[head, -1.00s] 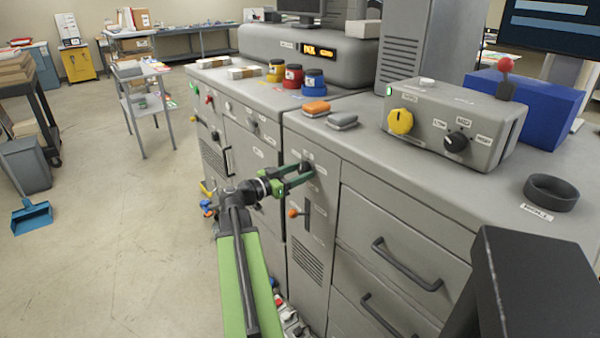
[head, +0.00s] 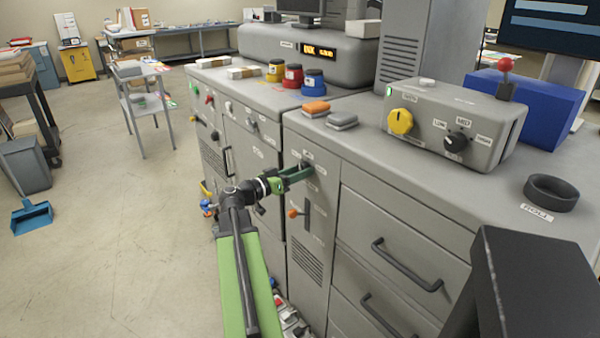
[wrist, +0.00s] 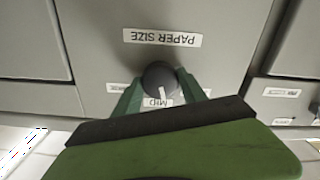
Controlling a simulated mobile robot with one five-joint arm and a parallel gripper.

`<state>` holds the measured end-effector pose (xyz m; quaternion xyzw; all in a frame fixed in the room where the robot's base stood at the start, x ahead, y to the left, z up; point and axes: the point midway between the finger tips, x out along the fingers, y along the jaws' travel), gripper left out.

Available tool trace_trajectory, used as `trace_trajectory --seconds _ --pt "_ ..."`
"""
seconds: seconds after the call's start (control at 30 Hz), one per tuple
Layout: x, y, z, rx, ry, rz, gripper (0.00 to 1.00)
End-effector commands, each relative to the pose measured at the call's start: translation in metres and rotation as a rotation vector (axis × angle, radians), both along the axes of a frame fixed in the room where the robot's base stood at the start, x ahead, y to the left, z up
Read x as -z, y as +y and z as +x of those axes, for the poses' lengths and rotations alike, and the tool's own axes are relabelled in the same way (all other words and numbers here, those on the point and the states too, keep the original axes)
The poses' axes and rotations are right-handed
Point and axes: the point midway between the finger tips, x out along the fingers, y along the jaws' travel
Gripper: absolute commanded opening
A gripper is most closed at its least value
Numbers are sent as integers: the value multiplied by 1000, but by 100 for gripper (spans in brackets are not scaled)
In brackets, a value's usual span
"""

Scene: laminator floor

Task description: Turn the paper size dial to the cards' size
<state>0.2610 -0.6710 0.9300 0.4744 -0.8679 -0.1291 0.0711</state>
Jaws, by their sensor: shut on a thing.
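The paper size dial (wrist: 160,78) is a dark round knob on the grey cabinet front. In the wrist view it sits below an upside-down "PAPER SIZE" label (wrist: 162,37). Its white pointer line points down and slightly right in that picture, close to the "MID" label (wrist: 157,102). My gripper (wrist: 161,84) is shut on the dial, with one green finger on each side. In the head view my gripper (head: 302,172) reaches the cabinet front, and the dial (head: 307,167) is partly hidden by the fingers. Small side labels by the dial are partly covered and unreadable.
An orange-tipped lever (head: 293,212) is just below my gripper. Drawers with dark handles (head: 407,266) are to the right. A control box (head: 450,125) with a yellow knob (head: 401,121) stands on the counter above.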

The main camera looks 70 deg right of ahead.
Motion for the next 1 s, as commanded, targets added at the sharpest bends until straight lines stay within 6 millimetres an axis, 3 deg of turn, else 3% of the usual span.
trace_trajectory --seconds 0.6,1.0 --pt "2 2 -3 8 456 301 8" --pt "2 2 -3 7 613 403 8"
